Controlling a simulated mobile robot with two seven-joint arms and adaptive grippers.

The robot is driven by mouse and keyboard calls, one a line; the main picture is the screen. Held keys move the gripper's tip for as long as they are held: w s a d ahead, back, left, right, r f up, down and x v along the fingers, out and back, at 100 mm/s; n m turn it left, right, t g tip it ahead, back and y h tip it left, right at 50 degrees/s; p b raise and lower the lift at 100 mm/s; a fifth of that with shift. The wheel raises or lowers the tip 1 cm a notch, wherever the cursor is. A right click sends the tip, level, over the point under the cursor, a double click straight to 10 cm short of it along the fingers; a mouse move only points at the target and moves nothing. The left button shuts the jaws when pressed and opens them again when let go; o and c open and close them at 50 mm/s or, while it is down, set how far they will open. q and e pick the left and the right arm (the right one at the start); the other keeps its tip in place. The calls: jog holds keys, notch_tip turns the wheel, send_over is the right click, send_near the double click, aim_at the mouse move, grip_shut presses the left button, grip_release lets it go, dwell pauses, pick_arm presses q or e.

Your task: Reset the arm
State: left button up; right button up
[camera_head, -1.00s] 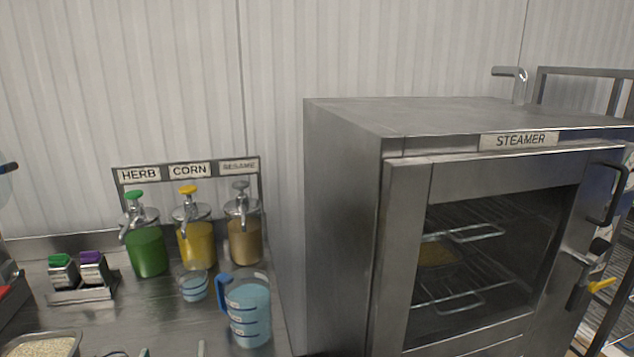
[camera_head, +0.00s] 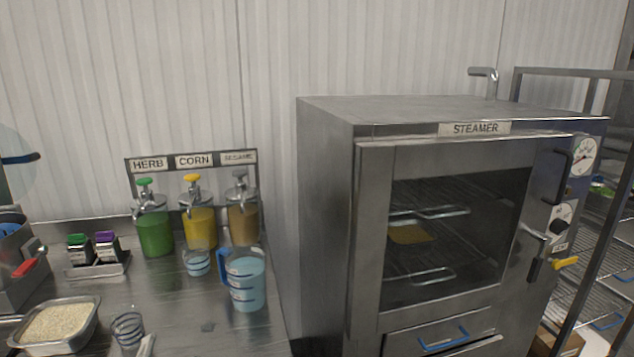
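Neither of my grippers shows in the head view, and I see no clear part of either arm. The steel steamer (camera_head: 325,200) stands at the right with its glass-fronted door (camera_head: 370,240) shut. Through the glass I see wire racks, with a yellowish item (camera_head: 410,233) lying on one of them. A dark door handle (camera_head: 562,175) and a lever latch (camera_head: 537,250) are on the right side of the front.
The counter (camera_head: 190,320) at left holds herb (camera_head: 155,233), corn (camera_head: 201,228) and sesame (camera_head: 243,222) dispensers, a blue-handled jug (camera_head: 247,283), a small cup (camera_head: 197,261) and a tray of grain (camera_head: 93,328). A wire rack (camera_head: 590,290) stands far right.

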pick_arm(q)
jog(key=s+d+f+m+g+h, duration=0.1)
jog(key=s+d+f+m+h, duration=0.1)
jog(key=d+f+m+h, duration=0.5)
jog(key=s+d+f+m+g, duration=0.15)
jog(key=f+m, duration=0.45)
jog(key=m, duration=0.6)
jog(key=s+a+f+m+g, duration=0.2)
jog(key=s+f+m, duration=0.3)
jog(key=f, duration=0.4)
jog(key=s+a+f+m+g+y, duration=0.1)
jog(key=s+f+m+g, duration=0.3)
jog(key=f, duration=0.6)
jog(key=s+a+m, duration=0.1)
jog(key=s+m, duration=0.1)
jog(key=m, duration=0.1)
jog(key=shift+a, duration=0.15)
